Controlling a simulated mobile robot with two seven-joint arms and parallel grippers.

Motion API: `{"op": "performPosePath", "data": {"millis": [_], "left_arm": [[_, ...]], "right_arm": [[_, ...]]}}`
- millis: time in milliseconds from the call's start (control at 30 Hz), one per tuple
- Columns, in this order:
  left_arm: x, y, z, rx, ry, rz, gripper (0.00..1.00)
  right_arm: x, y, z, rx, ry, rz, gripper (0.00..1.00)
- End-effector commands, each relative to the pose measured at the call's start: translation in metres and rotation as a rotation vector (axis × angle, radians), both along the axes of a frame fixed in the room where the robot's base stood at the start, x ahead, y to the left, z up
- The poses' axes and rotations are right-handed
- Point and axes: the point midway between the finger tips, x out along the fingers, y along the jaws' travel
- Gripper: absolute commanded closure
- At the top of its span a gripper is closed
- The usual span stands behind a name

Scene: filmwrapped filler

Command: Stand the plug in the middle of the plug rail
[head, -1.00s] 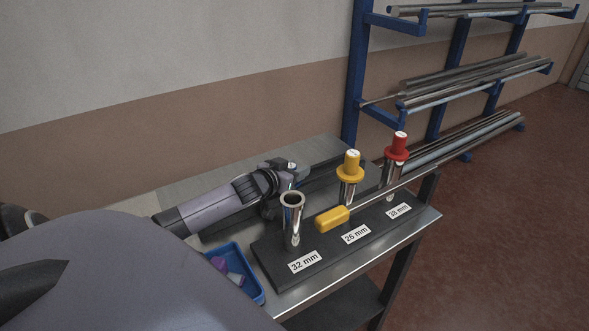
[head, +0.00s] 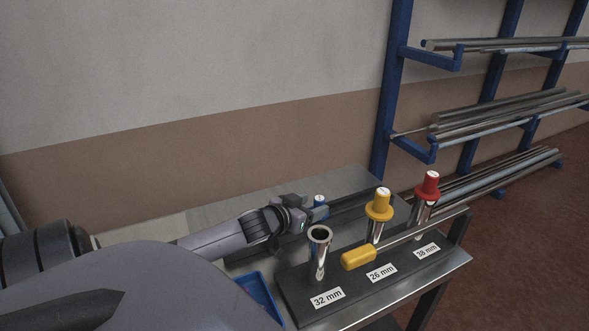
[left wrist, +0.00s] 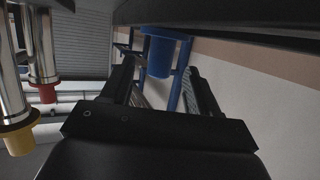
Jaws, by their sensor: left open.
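A blue plug (head: 320,202) with a pale top shows at the fingertips of my left gripper (head: 313,213) in the head view. In the left wrist view the blue plug (left wrist: 160,52) appears between the two spread fingers of my left gripper (left wrist: 162,75), towards their tips. The gripper is open, and I cannot tell whether a finger touches the plug. A dark rail-like strip (head: 348,204) runs right from the gripper along the back of the bench; the gripper hides its left part. My right gripper is not in view.
A dark stand (head: 299,292) holds an open 32 mm tube (head: 319,258), and tubes with a yellow plug (head: 379,204) and a red plug (head: 428,186). A yellow-handled tool (head: 358,259) lies across it. A blue tray (head: 262,293) is partly hidden by my arm.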

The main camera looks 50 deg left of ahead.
Motion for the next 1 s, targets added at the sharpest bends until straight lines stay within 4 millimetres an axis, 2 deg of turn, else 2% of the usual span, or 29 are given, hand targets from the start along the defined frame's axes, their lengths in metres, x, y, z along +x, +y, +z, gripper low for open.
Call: {"op": "performPosePath", "data": {"millis": [300,500,1000], "left_arm": [[-0.038,-0.004,0.013,0.000,0.000,0.000,0.40],[-0.053,-0.006,0.018,0.000,-0.002,0.000,0.40],[-0.058,-0.006,0.020,0.002,-0.004,0.001,0.40]], "right_arm": [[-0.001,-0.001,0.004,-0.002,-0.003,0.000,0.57],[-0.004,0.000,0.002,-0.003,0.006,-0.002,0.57],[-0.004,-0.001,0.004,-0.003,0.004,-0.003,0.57]]}}
